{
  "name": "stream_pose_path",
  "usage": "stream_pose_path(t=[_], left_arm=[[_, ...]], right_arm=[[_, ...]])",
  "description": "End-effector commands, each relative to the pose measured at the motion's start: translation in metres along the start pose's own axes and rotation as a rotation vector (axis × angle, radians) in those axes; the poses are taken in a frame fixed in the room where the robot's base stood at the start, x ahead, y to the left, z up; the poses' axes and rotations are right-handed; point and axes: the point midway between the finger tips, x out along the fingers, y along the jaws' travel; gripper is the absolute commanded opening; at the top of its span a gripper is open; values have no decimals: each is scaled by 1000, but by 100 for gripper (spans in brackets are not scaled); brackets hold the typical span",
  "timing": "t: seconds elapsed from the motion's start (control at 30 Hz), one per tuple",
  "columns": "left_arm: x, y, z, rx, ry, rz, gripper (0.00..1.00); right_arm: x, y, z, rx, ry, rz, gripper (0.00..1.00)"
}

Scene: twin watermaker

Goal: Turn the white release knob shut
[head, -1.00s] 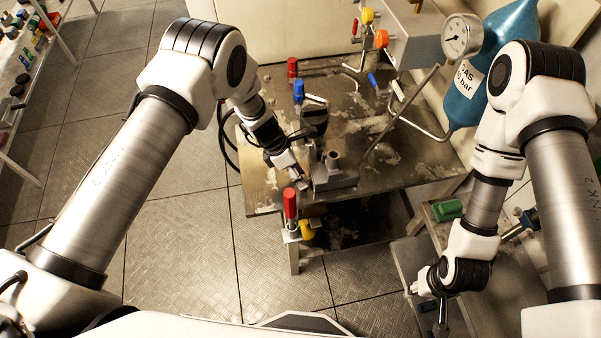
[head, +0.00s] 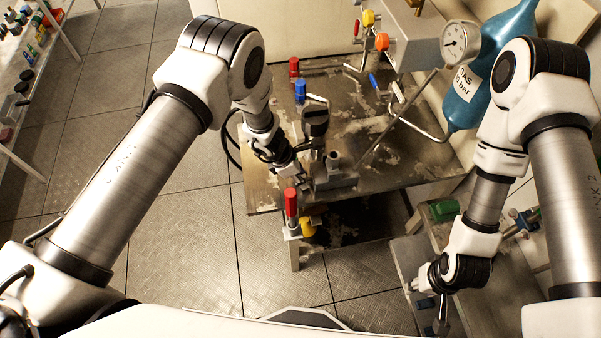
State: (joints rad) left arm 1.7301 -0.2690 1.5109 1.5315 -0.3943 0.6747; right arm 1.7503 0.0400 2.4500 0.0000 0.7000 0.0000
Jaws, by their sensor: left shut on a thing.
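My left gripper (head: 297,174) is shut at the grey metal block with a short upright pipe (head: 334,172), on the left part of the steel bench. What it grips is small and mostly covered by the fingers; it appears to be the white release knob, but I cannot make out the knob's shape or angle. A dark round-topped fitting (head: 316,118) stands just behind the gripper. My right gripper (head: 430,303) is low at the right, away from the block, and its fingers are too small and dark to read.
A red-handled valve (head: 291,203) with a yellow part (head: 307,227) stands at the steel bench's (head: 262,192) front corner. Red (head: 294,67) and blue (head: 300,91) knobs are behind. A gauge (head: 459,42) and a blue gas bottle (head: 488,70) stand at right. The floor at left is clear.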

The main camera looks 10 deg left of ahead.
Motion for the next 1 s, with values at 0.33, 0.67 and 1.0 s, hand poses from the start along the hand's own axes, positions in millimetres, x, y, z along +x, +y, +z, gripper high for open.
stream_pose_path(t=[0.33, 0.67, 1.0], left_arm=[[1, 0, 2, 56, -2, 129, 0], [-2, 0, 1, 62, 2, 143, 0], [-1, -1, 0, 60, 4, 141, 43]], right_arm=[[23, 0, 0, 0, -1, 0, 40], [22, 0, 0, 0, 0, 0, 40], [23, 0, 0, 0, 0, 0, 40]])
